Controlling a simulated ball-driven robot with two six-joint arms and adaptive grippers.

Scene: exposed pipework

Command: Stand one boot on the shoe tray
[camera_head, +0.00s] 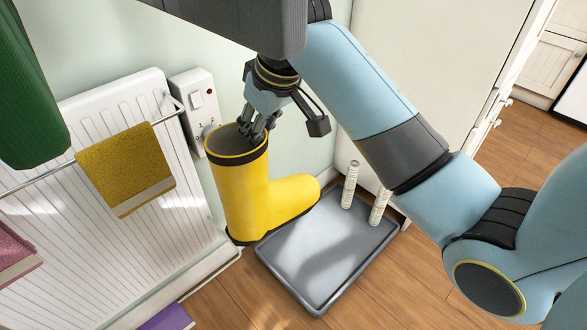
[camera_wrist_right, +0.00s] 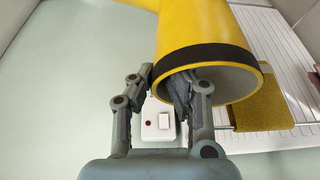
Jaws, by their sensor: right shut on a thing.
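A yellow boot (camera_head: 258,195) with a black top band and dark sole hangs upright from my right gripper (camera_head: 258,128) in the head view. The gripper is shut on the wall of the boot's shaft near its open top. In the right wrist view, one finger of the gripper (camera_wrist_right: 160,90) is inside the boot's opening and one outside, beside the boot (camera_wrist_right: 205,35). The grey shoe tray (camera_head: 325,250) lies on the wood floor below and right of the boot. The boot's toe overlaps the tray's back left part in the picture; I cannot tell the gap. My left gripper is not in view.
Two pale ribbed posts (camera_head: 350,185) stand at the tray's back right. A white radiator (camera_head: 110,220) with a rail holding a mustard towel (camera_head: 125,168) is at left. A white switch box (camera_head: 195,105) is on the wall. A white cabinet (camera_head: 430,60) stands behind.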

